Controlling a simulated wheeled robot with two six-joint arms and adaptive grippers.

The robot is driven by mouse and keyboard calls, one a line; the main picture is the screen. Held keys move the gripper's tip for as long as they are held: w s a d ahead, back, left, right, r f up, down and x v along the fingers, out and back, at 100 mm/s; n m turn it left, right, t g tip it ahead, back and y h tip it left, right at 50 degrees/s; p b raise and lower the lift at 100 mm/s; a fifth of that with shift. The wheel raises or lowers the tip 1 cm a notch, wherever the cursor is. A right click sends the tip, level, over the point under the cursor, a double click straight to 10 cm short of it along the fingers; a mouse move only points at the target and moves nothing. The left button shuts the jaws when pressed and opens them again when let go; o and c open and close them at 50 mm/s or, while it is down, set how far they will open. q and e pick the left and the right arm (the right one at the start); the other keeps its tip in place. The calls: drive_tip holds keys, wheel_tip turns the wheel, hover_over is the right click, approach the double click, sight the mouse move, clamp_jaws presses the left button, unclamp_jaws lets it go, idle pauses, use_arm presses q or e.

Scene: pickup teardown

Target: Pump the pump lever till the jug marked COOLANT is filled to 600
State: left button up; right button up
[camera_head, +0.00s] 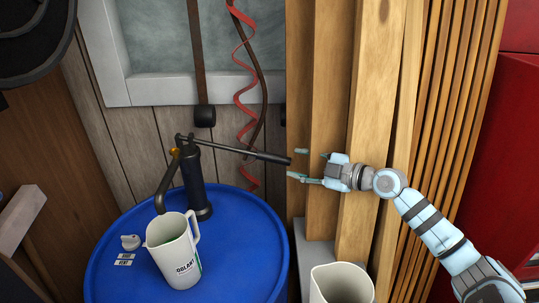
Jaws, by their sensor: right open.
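The jug marked COOLANT (179,255) is cream-white and stands upright on a blue drum (235,255), under the spout of a dark hand pump (195,180). Its fill level cannot be read from here. The pump lever (235,150) is a thin rod reaching right from the pump head, with a thicker dark grip at its end. My right gripper (303,166) is open at the tip of the lever grip, with one finger above and one below the line of the lever. Whether it touches the grip cannot be told. My left gripper is not in view.
A small grey-white cap (130,242) and small labels (124,259) lie on the drum top left of the jug. A second cream container (341,283) stands at the bottom right. Wooden boards (335,110) rise behind my right gripper. A red coiled hose (243,95) hangs behind the lever.

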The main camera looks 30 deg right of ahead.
sight(277, 159)
drive_tip(key=p+x, duration=0.1)
drive_tip(key=x, duration=0.9)
drive_tip(key=shift+w+a+f, duration=0.15)
drive_tip(key=shift+w, duration=0.15)
drive_tip(key=shift+s, duration=0.1)
clamp_jaws()
